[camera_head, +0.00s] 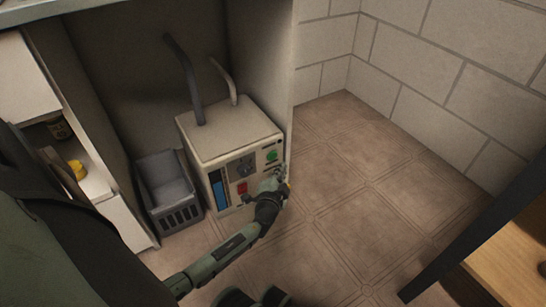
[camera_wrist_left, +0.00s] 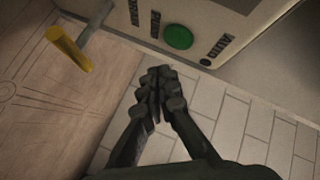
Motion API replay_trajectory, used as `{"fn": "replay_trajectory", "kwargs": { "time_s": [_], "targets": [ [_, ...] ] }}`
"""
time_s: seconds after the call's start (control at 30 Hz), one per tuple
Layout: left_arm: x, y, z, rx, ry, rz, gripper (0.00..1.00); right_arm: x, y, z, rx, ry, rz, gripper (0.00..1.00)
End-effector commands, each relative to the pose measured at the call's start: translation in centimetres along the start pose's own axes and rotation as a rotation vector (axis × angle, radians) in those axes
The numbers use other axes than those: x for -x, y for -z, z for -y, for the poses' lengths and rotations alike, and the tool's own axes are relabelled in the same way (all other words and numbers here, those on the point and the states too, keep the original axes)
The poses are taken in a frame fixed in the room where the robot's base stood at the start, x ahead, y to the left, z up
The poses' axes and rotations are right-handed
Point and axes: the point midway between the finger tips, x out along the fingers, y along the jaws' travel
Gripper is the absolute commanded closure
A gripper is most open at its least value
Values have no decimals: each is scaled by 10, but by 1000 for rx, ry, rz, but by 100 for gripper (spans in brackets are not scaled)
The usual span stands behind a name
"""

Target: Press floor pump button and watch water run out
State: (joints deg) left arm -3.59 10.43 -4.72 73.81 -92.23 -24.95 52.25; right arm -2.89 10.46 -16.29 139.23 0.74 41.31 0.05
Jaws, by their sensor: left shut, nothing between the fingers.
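The pump is a cream box (camera_head: 222,135) on the floor, with two grey pipes (camera_head: 187,80) rising from its top. Its front panel has a round green button (camera_head: 271,156), a dark dial, a red switch (camera_head: 242,188) and a blue gauge strip (camera_head: 221,193). My left gripper (camera_head: 281,173) is shut and empty in front of the panel's right side, just below the green button. In the left wrist view the closed fingertips (camera_wrist_left: 160,76) point toward the green button (camera_wrist_left: 178,37), with a visible gap between them. No running water shows.
A yellow-tipped lever (camera_wrist_left: 70,48) sticks out beside the pump in the left wrist view. A grey slotted crate (camera_head: 168,190) stands left of the pump. A cabinet wall (camera_head: 265,60) rises behind it. Tiled floor (camera_head: 370,180) is clear to the right.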

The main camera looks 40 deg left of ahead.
Motion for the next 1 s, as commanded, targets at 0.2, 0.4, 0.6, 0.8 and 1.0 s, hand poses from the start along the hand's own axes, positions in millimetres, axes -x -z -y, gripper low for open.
{"fn": "replay_trajectory", "kwargs": {
  "time_s": [0.2, 0.4, 0.6, 0.8, 1.0],
  "targets": [
    [15, 11, -11, 1, 0, 0, 100, 0, 0, 0, 0, 0, 0, 50],
    [20, 14, -14, -1, 0, 1, 100, 0, 0, 0, 0, 0, 0, 50],
    [19, 13, -14, -1, 0, 1, 100, 0, 0, 0, 0, 0, 0, 50],
    [19, 13, -14, -1, 0, 1, 100, 0, 0, 0, 0, 0, 0, 50],
    [19, 13, -14, -1, 0, 1, 100, 0, 0, 0, 0, 0, 0, 50]
  ]
}}
